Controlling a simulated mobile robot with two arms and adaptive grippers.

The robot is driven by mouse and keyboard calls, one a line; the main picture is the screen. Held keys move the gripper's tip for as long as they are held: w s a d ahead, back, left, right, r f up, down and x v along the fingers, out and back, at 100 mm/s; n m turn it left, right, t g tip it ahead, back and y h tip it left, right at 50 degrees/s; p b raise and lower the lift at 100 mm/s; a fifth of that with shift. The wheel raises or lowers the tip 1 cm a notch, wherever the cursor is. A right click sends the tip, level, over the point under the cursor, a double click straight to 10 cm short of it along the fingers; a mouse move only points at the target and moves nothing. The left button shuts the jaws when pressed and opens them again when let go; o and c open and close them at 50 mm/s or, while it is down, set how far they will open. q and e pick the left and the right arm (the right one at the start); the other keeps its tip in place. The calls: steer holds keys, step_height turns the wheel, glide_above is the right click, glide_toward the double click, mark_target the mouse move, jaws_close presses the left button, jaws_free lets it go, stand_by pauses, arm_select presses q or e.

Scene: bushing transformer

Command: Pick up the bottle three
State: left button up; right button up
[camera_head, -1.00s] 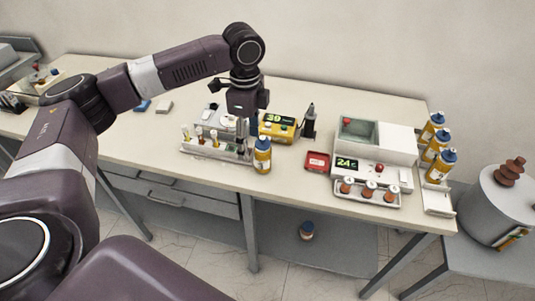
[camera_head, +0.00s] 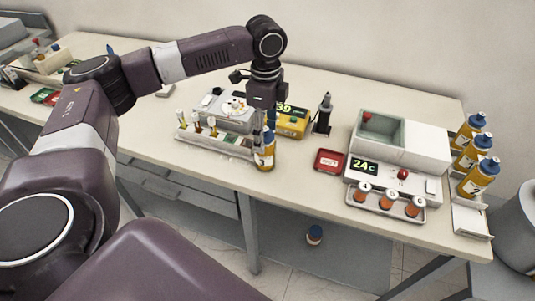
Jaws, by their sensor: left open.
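An amber bottle with a blue cap (camera_head: 264,153) stands upright near the table's front edge, beside the vial rack. My left gripper (camera_head: 269,123) hangs down just above and behind it, open and holding nothing; whether a finger touches the cap I cannot tell. Three similar amber bottles with blue caps (camera_head: 467,155) stand in a row at the table's right end. My right gripper is not in view.
A vial rack (camera_head: 230,143) stands left of the near bottle and a yellow meter (camera_head: 291,121) behind it. A red tray (camera_head: 329,161), a 24 C device (camera_head: 395,178) and small numbered jars (camera_head: 388,200) are to the right.

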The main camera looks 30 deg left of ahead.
arm_select(q)
steer(key=shift+s+f+p, duration=0.3)
steer(key=shift+f+p, duration=0.05)
steer(key=shift+f, duration=0.45)
step_height(320, 180, down, 5)
steer(key=shift+w+r+p, duration=0.15)
steer(key=shift+r+p, duration=0.05)
steer(key=shift+p, duration=0.35)
steer(key=shift+c, duration=0.4)
steer(key=shift+r, duration=0.1)
steer(key=c, duration=1.5)
steer(key=shift+o, duration=0.2)
